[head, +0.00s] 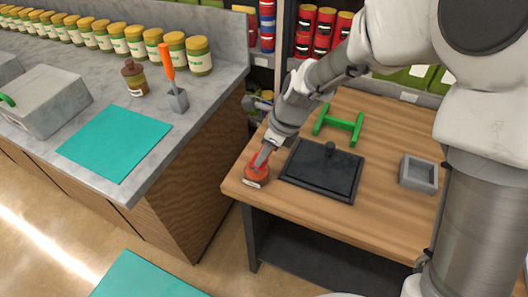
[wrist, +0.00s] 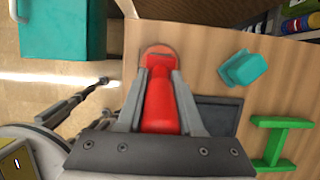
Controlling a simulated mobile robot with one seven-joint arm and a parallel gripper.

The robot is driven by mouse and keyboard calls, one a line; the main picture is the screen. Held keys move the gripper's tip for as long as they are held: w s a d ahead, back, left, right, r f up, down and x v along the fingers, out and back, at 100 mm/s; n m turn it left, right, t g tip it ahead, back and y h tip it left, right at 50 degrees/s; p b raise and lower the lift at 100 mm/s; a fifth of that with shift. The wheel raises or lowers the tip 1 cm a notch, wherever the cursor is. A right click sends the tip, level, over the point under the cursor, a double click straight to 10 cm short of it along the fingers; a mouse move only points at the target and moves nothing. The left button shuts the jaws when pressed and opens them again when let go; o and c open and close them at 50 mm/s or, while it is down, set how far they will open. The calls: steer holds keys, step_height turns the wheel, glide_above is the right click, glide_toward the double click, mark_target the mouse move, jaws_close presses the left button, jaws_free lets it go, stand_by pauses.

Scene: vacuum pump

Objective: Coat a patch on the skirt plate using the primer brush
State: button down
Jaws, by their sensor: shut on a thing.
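My gripper (wrist: 160,75) is shut on a red thing (wrist: 162,105), with one grey finger on each side of it. The red thing's far end is rounded and lies over the wooden top near its edge. In the head view this red thing (head: 257,176) is at the table's front left corner, below my gripper (head: 264,155); I cannot tell whether it is the primer brush or touches the table. A dark square plate (head: 322,180) with a knob lies flat to the right. I cannot tell which thing is the skirt plate.
A green H-shaped piece (head: 339,125) and a grey open box (head: 418,173) are on the wooden table (head: 375,205). The left counter holds an orange-handled tool (head: 168,62), a brown bottle (head: 134,78), a teal mat (head: 115,142) and several jars. A teal block (wrist: 243,68) shows in the wrist view.

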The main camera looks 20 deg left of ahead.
steer(key=shift+f, duration=0.6)
stand_by(1.4)
step_height(320, 180, up, 7)
steer(key=p, duration=0.6)
steer(key=shift+r, duration=0.15)
stand_by(0.8)
